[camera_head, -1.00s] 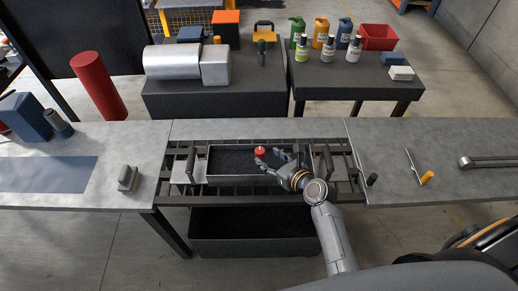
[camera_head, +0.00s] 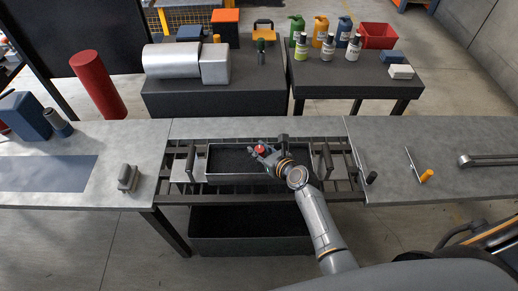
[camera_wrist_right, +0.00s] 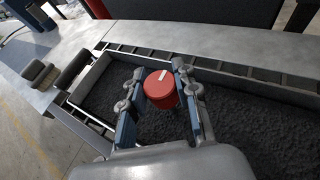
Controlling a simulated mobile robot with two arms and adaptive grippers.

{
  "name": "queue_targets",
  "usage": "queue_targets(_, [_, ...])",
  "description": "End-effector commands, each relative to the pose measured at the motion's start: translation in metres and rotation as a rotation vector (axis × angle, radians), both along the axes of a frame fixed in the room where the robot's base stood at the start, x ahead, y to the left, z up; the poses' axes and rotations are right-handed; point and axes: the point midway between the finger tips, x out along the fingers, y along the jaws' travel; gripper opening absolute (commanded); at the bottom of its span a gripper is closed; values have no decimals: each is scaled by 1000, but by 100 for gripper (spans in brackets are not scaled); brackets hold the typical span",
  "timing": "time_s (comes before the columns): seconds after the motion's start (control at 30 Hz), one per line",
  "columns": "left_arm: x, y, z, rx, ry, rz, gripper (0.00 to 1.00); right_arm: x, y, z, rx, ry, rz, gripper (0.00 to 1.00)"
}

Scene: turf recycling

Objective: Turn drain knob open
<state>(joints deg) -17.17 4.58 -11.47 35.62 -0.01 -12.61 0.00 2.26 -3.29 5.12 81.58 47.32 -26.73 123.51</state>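The red drain knob (camera_head: 261,149) stands at the tray's far side, in the middle. In the right wrist view the knob (camera_wrist_right: 160,88) has a white mark on its top. The shallow tray (camera_head: 209,160) holds dark granules and sits in the slatted gap of the bench. My right gripper (camera_head: 264,148) is open at the knob. In the wrist view its two fingers (camera_wrist_right: 158,76) stand either side of the knob, the right finger very close to it and a small gap at the left. My left gripper is not in view.
A dark bin (camera_head: 250,246) stands beneath the tray. Upright handles stand at the tray's left (camera_head: 190,163) and right (camera_head: 327,161) ends. A grey brush-like block (camera_head: 129,178) lies on the bench at left. Tools with an orange handle (camera_head: 427,176) lie at right.

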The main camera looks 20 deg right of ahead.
Motion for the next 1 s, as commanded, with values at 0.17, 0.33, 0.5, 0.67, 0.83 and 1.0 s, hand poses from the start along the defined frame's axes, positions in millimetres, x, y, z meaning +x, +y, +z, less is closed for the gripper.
queue_targets(0.17, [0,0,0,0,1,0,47,0,0,0,0,0,0,0])
queue_targets(0.33, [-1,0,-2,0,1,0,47,0,0,-1,0,1,14,0])
queue_targets(0.5, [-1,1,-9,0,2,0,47,0,-1,-2,-2,-1,69,0])
queue_targets(0.67, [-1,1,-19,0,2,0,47,0,-1,-3,-3,-1,171,0])
queue_targets(0.83, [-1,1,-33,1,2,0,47,0,-1,-4,-3,0,319,0])
queue_targets(1.0, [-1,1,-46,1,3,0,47,0,-1,-4,-3,-1,481,0])
